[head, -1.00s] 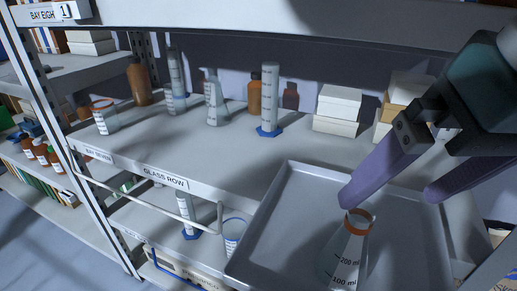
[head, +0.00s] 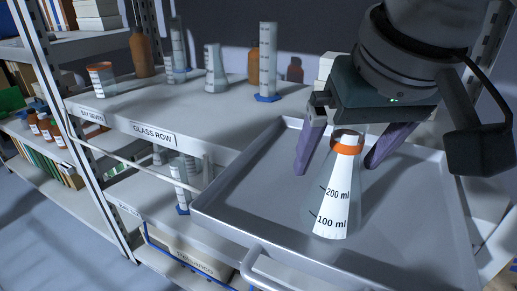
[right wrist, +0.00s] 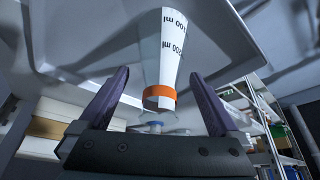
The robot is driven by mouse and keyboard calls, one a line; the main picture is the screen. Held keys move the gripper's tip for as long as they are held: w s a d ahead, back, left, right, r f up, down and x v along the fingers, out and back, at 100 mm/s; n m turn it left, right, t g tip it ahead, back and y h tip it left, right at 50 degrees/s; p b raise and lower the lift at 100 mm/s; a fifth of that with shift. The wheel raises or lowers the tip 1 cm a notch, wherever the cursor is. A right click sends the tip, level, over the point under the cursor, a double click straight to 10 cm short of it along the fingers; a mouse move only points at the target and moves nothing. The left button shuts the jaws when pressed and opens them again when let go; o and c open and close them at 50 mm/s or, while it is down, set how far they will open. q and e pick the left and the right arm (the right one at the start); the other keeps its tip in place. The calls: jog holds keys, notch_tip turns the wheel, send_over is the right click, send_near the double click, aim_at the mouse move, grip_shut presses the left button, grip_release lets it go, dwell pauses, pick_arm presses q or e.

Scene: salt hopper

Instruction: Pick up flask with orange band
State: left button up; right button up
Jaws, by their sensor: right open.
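The flask with the orange band (head: 338,190) stands upright on a grey tray (head: 240,205) in the head view. It is a conical flask with a white scale panel marked 100 ml and 200 ml and an orange band at its neck. My right gripper (head: 335,168) is open, with one purple finger on each side of the flask's neck, and a gap shows beside it. In the right wrist view the flask (right wrist: 165,65) shows between the two spread fingers (right wrist: 165,95), its orange band toward the gripper. My left gripper is not in view.
Behind the tray a shelf labelled GLASS ROW (head: 153,134) holds a beaker with an orange rim (head: 101,80), brown bottles (head: 140,55), another conical flask (head: 215,70) and a cylinder with a blue base (head: 267,60). White boxes (head: 326,64) stand behind my right gripper.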

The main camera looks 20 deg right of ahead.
jog(key=shift+x, duration=1.2)
grip_shut()
jog(key=shift+r, duration=0.15)
